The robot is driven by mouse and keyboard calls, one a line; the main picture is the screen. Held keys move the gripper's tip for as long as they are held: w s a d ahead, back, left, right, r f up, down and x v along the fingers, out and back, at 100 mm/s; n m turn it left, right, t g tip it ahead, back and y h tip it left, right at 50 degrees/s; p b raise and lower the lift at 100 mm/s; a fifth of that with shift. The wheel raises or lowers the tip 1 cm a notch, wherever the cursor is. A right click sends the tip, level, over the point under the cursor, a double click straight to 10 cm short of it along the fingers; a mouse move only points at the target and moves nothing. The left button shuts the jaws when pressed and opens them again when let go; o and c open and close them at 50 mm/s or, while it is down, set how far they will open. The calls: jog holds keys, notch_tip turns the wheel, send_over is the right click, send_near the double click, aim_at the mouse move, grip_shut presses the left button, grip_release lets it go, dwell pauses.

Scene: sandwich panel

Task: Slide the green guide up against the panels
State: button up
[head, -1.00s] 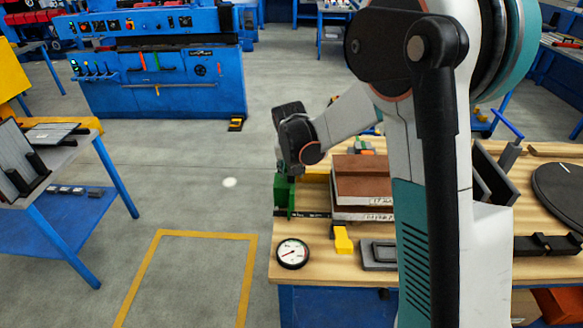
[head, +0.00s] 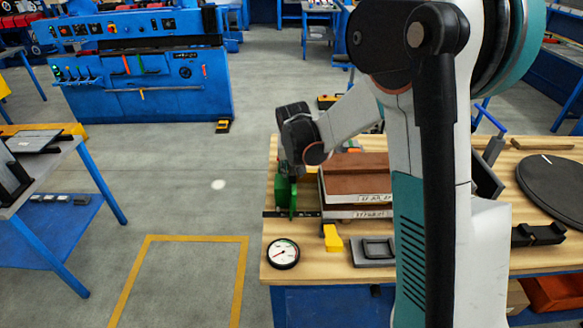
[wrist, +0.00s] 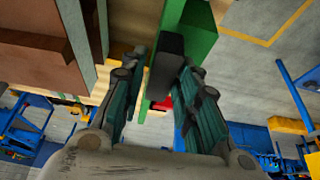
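The green guide (head: 293,197) stands upright at the table's left end, to the left of the stacked panels (head: 352,192), with a gap between them. The panels have brown faces and pale edges, and they show at the upper left of the wrist view (wrist: 40,60). My gripper (head: 288,170) is over the guide, pointing down. In the wrist view its fingers (wrist: 163,75) straddle the guide's black handle (wrist: 168,60). A narrow gap shows on the panel side; the other finger looks close to or against the handle.
A dial gauge (head: 283,253), a yellow block (head: 332,238) and a grey frame-like piece (head: 374,251) lie along the front of the wooden table (head: 320,268). A black round plate (head: 555,185) is at the right. Open floor lies left of the table.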

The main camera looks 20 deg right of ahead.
dwell(0.3)
jog(key=v, duration=1.2)
